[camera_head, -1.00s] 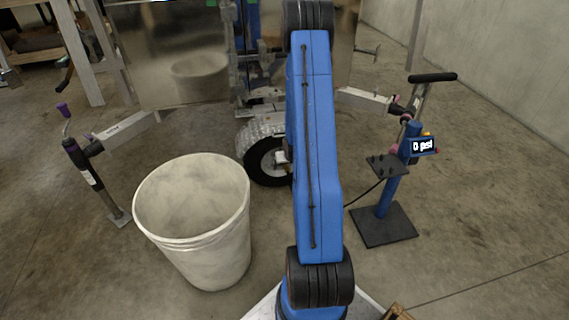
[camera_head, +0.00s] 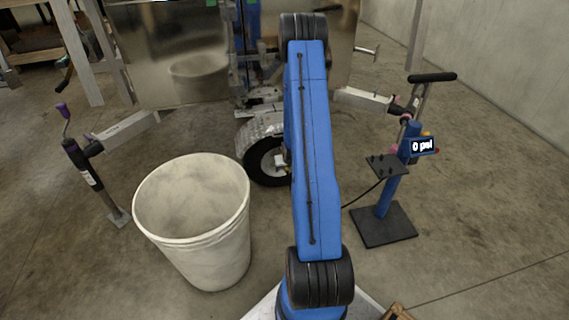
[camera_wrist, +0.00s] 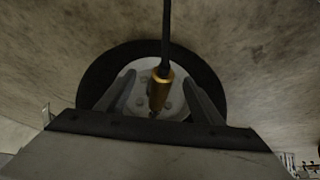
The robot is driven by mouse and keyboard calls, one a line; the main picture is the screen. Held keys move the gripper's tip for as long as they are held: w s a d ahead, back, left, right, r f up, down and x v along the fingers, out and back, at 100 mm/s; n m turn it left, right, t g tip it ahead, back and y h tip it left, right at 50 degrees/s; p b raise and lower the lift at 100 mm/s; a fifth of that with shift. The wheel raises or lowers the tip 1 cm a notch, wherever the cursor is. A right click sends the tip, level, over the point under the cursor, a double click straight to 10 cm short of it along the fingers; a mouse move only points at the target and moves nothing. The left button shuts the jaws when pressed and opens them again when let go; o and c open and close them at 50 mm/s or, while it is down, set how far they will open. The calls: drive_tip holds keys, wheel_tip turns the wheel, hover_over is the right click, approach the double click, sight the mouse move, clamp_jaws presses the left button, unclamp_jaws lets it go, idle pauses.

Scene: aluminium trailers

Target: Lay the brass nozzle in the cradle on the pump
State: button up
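The brass nozzle (camera_wrist: 160,90) shows in the wrist view with its dark hose running upward, in front of the pale wheel hub. My gripper (camera_wrist: 157,85) is open, with one finger on each side of the nozzle and a visible gap to both. Whether the nozzle's tip touches the wheel's valve cannot be told. The pump (camera_head: 392,190) stands at right in the head view, a blue post on a black base. The cradle (camera_head: 387,166) is a dark plate with small pegs on its side, and no nozzle shows on it. My arm hides the gripper in the head view.
The trailer wheel (camera_head: 265,162) sits behind my arm. A hose (camera_head: 367,193) runs from the pump towards it. A white bucket (camera_head: 195,225) stands at left front. A jack (camera_head: 85,165) stands farther left. The floor between wheel and pump is mostly clear.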

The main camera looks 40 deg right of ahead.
clamp_jaws()
drive_tip(key=shift+s, duration=0.1)
drive_tip(key=shift+s+a, duration=0.65)
drive_tip(key=shift+s, duration=0.35)
drive_tip(key=shift+s+a, duration=0.65)
drive_tip(key=shift+s, duration=0.35)
idle(0.3)
